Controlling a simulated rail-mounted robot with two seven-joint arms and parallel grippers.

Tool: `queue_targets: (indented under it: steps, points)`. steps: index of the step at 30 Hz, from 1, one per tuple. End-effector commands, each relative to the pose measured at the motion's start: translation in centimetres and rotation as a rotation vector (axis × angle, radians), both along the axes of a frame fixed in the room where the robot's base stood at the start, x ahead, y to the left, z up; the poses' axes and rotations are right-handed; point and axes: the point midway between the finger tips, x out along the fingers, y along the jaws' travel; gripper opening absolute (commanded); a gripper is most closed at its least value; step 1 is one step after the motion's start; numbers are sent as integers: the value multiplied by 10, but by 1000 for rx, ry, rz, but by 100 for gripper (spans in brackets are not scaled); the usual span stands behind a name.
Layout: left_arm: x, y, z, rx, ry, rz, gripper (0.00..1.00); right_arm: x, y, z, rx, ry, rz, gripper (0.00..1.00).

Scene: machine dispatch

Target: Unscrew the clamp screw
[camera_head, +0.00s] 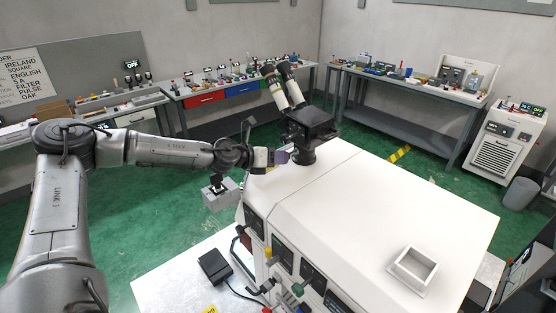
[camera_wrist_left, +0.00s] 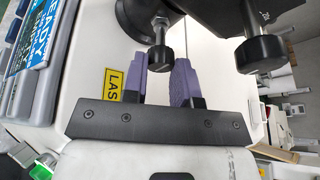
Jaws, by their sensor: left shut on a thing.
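My left gripper (camera_head: 281,157) reaches in from the left to the microscope base on the white machine. In the left wrist view its purple fingers (camera_wrist_left: 165,66) are shut on a small black-knobbed screw with a metal shank, the clamp screw (camera_wrist_left: 160,57). A larger black knob (camera_wrist_left: 262,54) on a metal shaft stands just right of the fingers and apart from them. The microscope (camera_head: 310,122) has a black body and two pale eyepieces. In the head view the clamp screw is too small to make out. My right gripper is out of view.
The white machine top (camera_head: 350,195) is mostly clear, with a square white frame (camera_head: 412,270) at its front right. A yellow label (camera_wrist_left: 115,88) is beside the fingers. A grey block (camera_head: 221,196) stands below the left forearm. Workbenches (camera_head: 400,85) line the walls.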

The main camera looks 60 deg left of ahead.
Motion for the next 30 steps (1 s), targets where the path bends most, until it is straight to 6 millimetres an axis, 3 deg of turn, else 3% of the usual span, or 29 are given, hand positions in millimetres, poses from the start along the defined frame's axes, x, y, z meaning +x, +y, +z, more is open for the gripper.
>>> queue_targets:
  steps: [5, 6, 13, 23, 30]
  points:
    - [0, 0, 0, -1, 0, 0, 3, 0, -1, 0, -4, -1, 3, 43]
    - [0, 0, 0, -1, 0, 0, 29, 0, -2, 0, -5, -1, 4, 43]
    - [0, 0, 0, 0, 0, 0, 51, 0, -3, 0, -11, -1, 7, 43]
    - [-2, 0, 0, 2, -1, 0, 52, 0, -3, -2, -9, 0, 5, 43]
    - [-19, 1, 5, 6, -4, -1, 52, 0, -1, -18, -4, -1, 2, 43]
